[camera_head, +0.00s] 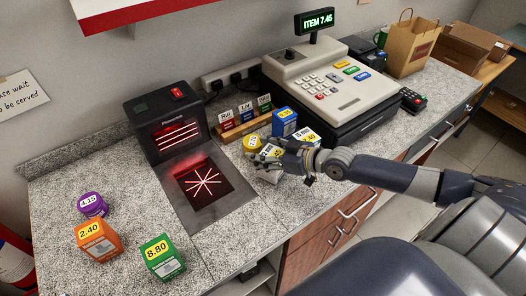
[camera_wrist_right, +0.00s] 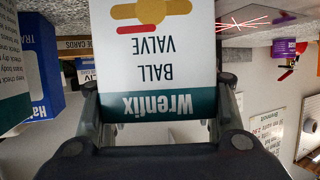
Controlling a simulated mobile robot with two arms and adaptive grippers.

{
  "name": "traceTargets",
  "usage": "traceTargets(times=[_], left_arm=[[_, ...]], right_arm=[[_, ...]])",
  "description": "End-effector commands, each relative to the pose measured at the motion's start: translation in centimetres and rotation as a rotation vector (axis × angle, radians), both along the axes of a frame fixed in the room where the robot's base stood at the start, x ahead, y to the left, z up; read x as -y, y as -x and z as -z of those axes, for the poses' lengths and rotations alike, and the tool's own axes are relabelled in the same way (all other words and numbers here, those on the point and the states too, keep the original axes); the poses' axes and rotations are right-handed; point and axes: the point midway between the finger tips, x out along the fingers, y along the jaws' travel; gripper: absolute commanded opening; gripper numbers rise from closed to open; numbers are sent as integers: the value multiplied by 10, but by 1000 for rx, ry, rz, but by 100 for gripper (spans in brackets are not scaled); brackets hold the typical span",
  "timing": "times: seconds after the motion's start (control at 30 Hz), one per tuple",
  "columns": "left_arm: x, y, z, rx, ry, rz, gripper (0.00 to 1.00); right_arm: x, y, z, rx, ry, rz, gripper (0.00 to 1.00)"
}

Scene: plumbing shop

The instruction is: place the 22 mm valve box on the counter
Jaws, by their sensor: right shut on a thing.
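My right gripper (camera_head: 283,160) is shut on a ball valve box (camera_wrist_right: 160,70), white with a dark green band. Its label reads "Wrenfix BALL VALVE" and appears upside down in the right wrist view. I cannot read a 22 mm marking. In the head view the box is mostly hidden by the gripper, above the counter (camera_head: 240,250) just right of the scanner plate; I cannot tell whether it touches the counter. My left gripper is not in view.
A scanner (camera_head: 166,128) with a glowing plate (camera_head: 203,187) stands left of the gripper. A yellow item (camera_head: 252,143), a blue box (camera_head: 285,121), a card rack (camera_head: 243,120) and the till (camera_head: 330,85) are close behind. Purple (camera_head: 92,204), orange (camera_head: 99,241) and green (camera_head: 162,257) items stand at left.

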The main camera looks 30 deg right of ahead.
Motion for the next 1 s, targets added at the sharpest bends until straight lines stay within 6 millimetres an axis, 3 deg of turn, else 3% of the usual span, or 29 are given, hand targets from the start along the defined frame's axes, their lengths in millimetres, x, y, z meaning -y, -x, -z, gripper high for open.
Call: traceTargets(times=[0.2,0.23,0.33,0.77,1.0], left_arm=[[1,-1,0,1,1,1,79],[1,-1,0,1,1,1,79],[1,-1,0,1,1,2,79],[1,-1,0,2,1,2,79],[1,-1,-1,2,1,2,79]], right_arm=[[0,0,0,2,-1,0,18],[0,1,2,-1,0,0,56],[0,1,2,-1,0,0,77],[1,3,1,-1,0,0,77],[11,21,-6,-3,4,0,77]])
